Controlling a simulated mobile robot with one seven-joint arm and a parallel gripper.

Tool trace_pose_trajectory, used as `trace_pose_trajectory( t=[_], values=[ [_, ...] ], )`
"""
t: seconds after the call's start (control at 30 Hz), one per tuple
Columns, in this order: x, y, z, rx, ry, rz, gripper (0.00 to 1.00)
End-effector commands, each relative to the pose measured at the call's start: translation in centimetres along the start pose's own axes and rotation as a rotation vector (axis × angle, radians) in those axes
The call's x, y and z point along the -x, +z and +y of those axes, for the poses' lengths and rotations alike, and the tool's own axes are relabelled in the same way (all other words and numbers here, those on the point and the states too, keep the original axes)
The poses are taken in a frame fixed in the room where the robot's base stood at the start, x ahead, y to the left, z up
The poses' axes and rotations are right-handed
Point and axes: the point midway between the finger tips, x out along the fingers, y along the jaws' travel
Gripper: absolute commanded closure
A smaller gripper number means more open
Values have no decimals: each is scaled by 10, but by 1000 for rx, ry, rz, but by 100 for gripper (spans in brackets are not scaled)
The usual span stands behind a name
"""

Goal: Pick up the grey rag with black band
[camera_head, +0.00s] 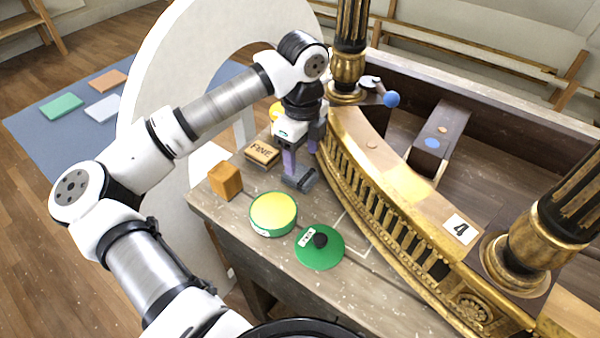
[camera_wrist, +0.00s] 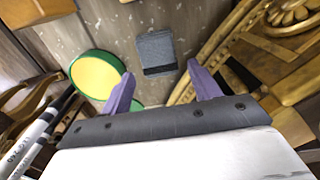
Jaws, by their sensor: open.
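The grey rag with black band (camera_head: 301,181) lies on the wooden table top, just below my gripper in the head view. In the wrist view the rag (camera_wrist: 156,48) is a small grey rectangle with its black band on the side nearest my fingers. My gripper (camera_head: 301,160) is open and empty, with purple fingers pointing down. In the wrist view the fingertips (camera_wrist: 160,73) are spread wider than the rag, which shows beyond and between them. I cannot tell the exact height of the fingers above it.
A yellow-topped green round tin (camera_head: 273,214) and a green disc with a black knob (camera_head: 320,247) are in front. An orange block (camera_head: 225,180) and a box marked FINE (camera_head: 262,153) are to the left. The gilt balustrade (camera_head: 375,190) rises close on the right.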

Motion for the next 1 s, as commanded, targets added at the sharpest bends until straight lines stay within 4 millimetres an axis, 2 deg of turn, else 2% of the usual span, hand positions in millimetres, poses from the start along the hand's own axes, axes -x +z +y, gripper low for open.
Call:
trace_pose_trajectory(
  t=[0.23,0.5,0.77,1.0],
  values=[
    [-16,0,2,-2,-1,4,38],
    [-52,2,3,-2,-1,2,38],
    [-57,2,3,-3,-2,0,38],
    [-57,2,3,-2,-2,0,67]
  ],
)
